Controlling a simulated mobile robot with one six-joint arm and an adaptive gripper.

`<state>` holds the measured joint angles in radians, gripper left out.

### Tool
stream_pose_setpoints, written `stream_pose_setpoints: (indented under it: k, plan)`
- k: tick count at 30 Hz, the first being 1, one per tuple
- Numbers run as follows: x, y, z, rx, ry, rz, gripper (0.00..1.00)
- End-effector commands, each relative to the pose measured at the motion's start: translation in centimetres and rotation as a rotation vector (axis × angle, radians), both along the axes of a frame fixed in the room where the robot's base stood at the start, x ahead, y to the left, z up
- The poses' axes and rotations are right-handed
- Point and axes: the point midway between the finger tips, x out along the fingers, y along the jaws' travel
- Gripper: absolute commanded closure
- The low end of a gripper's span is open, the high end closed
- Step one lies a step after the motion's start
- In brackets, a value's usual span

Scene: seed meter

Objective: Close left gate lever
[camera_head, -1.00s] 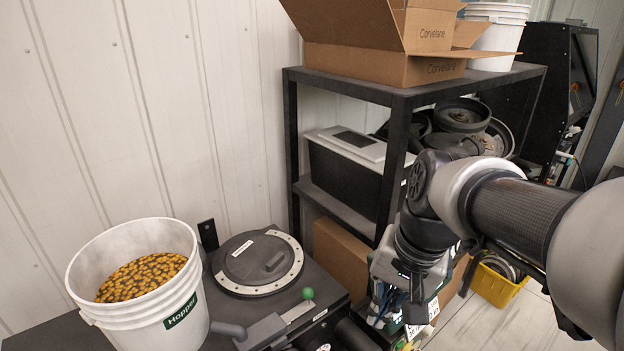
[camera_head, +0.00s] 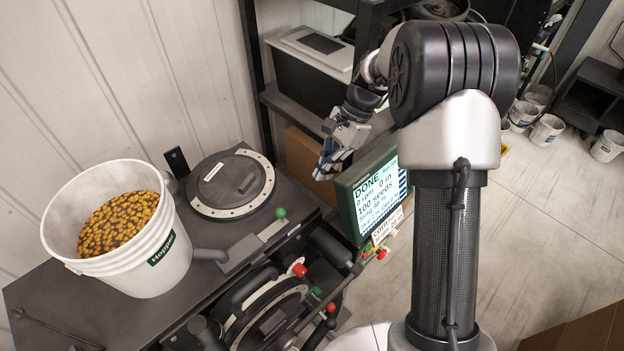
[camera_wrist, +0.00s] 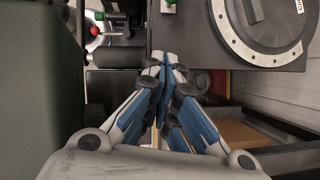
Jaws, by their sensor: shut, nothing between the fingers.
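A lever with a green knob (camera_head: 281,213) lies on the dark bench top, beside a grey block to the right of the hopper bucket. A red knob (camera_head: 299,270) and a second red-knobbed lever (camera_head: 331,307) are on the machine's front, below the bench edge. I cannot tell for certain which is the left gate lever. My gripper (camera_head: 325,172) is past the bench's right edge, near the display and apart from the levers. In the wrist view its blue-sided fingers (camera_wrist: 165,60) are together and empty. A red knob (camera_wrist: 95,31) shows there at upper left.
The white hopper bucket (camera_head: 173,262) of yellow seeds stands at the left of the bench. A round lidded disc (camera_head: 205,207) lies behind the levers. The display (camera_head: 348,205) reads DONE and stands close to my gripper. A black shelf is behind; open floor lies right.

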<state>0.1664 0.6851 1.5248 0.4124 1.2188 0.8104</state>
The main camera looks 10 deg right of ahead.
Motion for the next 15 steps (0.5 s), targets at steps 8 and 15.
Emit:
stream_pose_setpoints:
  k: [8,15]
  plan:
    - [-1.1,2.4,-5.0,0.0,0.004,0.003,1.0]
    - [-2.1,5.0,-7.6,0.0,0.0,0.007,1.0]
